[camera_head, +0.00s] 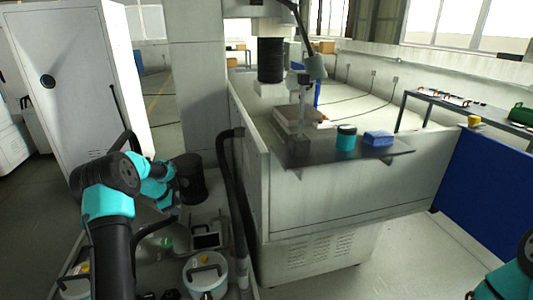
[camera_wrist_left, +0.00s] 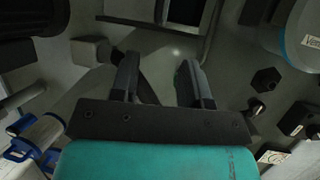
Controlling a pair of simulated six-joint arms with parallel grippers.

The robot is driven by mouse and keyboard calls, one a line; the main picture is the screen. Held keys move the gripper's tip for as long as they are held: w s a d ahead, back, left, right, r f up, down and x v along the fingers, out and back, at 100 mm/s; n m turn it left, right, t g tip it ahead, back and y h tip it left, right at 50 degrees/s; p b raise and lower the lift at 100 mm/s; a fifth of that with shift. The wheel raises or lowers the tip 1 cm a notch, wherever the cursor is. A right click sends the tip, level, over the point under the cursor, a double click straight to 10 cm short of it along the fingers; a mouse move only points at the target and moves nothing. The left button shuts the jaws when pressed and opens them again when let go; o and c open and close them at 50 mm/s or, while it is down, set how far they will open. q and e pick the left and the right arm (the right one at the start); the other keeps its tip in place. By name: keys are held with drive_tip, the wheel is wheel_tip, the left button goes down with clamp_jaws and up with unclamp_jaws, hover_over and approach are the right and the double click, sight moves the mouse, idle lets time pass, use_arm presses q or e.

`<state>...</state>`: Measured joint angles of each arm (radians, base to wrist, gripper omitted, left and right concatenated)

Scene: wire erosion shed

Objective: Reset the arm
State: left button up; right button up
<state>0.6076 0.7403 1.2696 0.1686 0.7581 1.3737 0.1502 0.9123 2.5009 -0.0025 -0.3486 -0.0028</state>
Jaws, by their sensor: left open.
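My left arm (camera_head: 108,200), teal and black, rises from the lower left in the head view and bends down over a cluttered grey work surface. In the left wrist view my left gripper (camera_wrist_left: 158,80) is open. Its two dark fingers are spread apart, with nothing between them but the grey surface below. A teal link (camera_head: 512,284) of my right arm shows at the bottom right corner of the head view. Its gripper is out of the picture.
A white cabinet (camera_head: 75,75) stands behind.

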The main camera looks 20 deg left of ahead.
sight(198, 226)
use_arm(q)
drive_tip(key=x, duration=1.4)
drive_tip(key=shift+w+d+f, duration=0.1)
drive_tip(key=shift+f, duration=0.2)
drive_tip(key=shift+r, duration=0.1)
drive_tip(key=v, duration=1.2)
drive_tip(key=shift+r, duration=0.15)
drive_tip(key=shift+x, duration=7.25)
